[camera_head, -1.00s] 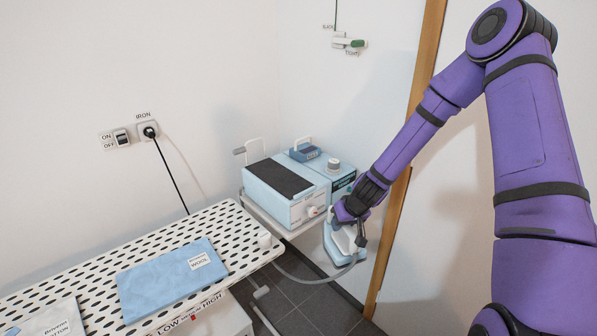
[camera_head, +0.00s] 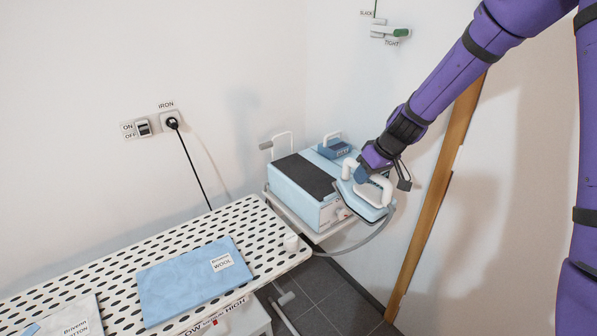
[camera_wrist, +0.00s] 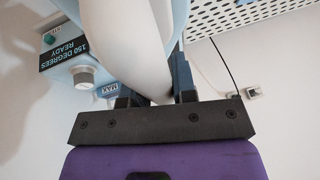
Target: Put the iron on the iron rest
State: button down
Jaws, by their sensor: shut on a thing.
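The iron (camera_head: 366,205) is light blue with a white handle. My gripper (camera_head: 366,172) is shut on the handle, which also fills the space between the fingers (camera_wrist: 156,92) in the wrist view. The iron looks tilted and is at the right front of the light blue ironing station, hiding part of it. The dark flat pad (camera_head: 304,177) on the station's top looks like the iron rest. It is bare, and the iron is to its right. Whether the iron touches the station, I cannot tell.
The perforated ironing board (camera_head: 236,224) carries a folded blue wool cloth (camera_head: 190,280) and a cotton cloth (camera_head: 72,318). A grey cord (camera_head: 350,246) hangs from the iron. A display (camera_wrist: 68,53) reads "150 degrees ready". A wooden post (camera_head: 436,195) stands to the right.

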aim_at(305, 173)
jog(key=i+j, duration=0.45)
jog(key=j, duration=0.15)
jog(key=i+j, duration=0.15)
jog(key=i, duration=0.2)
